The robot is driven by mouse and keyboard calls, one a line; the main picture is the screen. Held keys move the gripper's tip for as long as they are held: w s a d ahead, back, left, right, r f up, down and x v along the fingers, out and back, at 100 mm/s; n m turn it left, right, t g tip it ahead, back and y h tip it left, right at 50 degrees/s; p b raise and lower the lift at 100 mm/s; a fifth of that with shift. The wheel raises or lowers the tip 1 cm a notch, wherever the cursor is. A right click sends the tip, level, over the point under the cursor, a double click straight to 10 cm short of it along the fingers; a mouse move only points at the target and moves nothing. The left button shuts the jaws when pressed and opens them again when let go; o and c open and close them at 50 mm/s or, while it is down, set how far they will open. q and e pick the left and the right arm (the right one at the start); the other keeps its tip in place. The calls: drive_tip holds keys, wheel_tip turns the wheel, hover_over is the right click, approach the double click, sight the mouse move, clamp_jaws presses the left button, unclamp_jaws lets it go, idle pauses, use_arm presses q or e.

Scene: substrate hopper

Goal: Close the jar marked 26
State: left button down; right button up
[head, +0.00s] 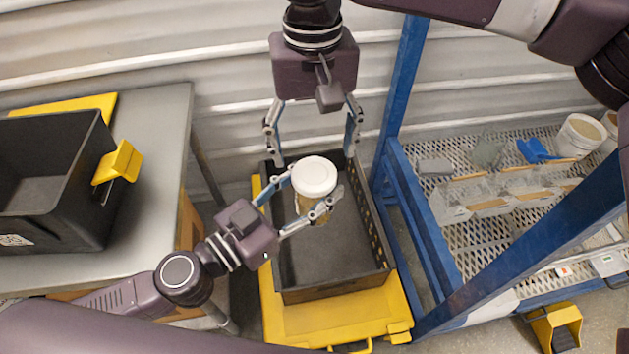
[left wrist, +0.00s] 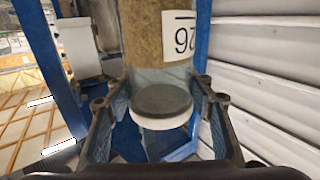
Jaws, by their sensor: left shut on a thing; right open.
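The jar marked 26 (head: 307,205) is clear, holds brown material and stands out above a black crate in the head view. A white lid (head: 315,176) sits on its top; how firmly cannot be told. In the left wrist view the jar (left wrist: 158,35) appears inverted, with its 26 label (left wrist: 180,36) upside down and the white lid (left wrist: 163,122) at the lower end. My left gripper (head: 312,197) is shut on the jar, with its fingers on either side below the lid. My right gripper (head: 312,150) is open, fingers pointing down, just behind and above the lid.
The black crate (head: 381,235) rests on a yellow cart (head: 335,318). A grey table (head: 160,140) with a black bin (head: 60,170) is at left. A blue-framed mesh bench (head: 460,240) with a tub (head: 580,137), a blue scoop (head: 537,150) and other items is at right.

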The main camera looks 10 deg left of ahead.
sight(314, 172)
wheel_tip(314, 172, down, 6)
drive_tip(key=shift+r, duration=0.1)
idle(0.4)
drive_tip(key=c, duration=1.2)
drive_tip(key=o, duration=1.2)
drive_tip(key=shift+o, duration=0.2)
drive_tip(key=shift+r, duration=0.1)
drive_tip(key=shift+r, duration=2.15)
drive_tip(key=shift+c, duration=0.2)
